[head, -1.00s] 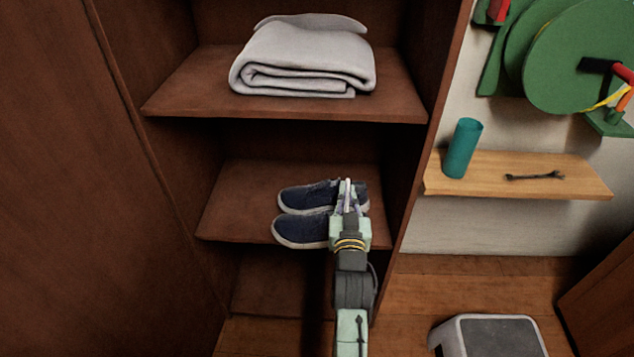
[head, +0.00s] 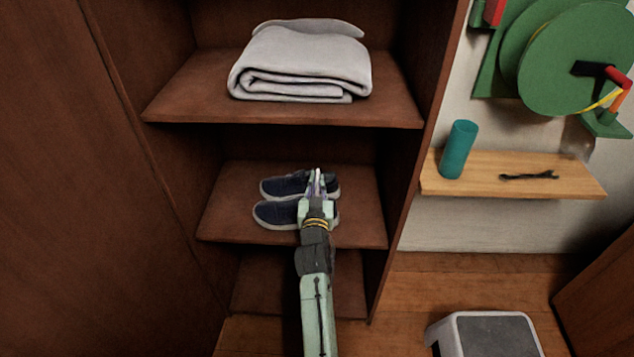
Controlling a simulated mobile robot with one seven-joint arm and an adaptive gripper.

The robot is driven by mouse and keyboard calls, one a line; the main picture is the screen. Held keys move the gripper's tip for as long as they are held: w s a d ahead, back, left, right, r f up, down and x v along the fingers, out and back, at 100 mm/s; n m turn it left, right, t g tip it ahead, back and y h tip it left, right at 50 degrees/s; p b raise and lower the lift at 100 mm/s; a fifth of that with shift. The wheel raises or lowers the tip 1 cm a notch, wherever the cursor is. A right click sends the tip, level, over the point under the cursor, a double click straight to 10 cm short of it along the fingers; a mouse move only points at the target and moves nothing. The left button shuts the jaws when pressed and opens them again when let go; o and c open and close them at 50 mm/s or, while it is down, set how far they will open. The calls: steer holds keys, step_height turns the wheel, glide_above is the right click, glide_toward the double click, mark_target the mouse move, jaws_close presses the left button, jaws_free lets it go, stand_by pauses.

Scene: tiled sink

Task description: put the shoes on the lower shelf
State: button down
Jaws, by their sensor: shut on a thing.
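A pair of navy blue shoes with pale soles (head: 276,213) is side by side over the lower shelf (head: 362,222) of the brown cabinet, toes to the left. My gripper (head: 317,182) reaches in from the front and is shut on the shoes at their right-hand part. The fingers and wrist hide part of the nearer shoe and where the jaws touch. I cannot tell whether the soles rest on the shelf or hang just above it.
A folded grey blanket (head: 300,65) lies on the upper shelf (head: 190,95). A wooden wall shelf (head: 480,185) right of the cabinet holds a teal cup (head: 459,150) and a wrench (head: 530,176). A step stool (head: 487,335) stands on the floor. Bare shelf shows around the shoes.

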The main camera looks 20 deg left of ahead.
steer(key=shift+r, duration=0.15)
steer(key=c, duration=2.2)
jaws_free()
steer(key=o, duration=0.4)
steer(key=shift+o, duration=0.2)
steer(key=shift+s, duration=0.1)
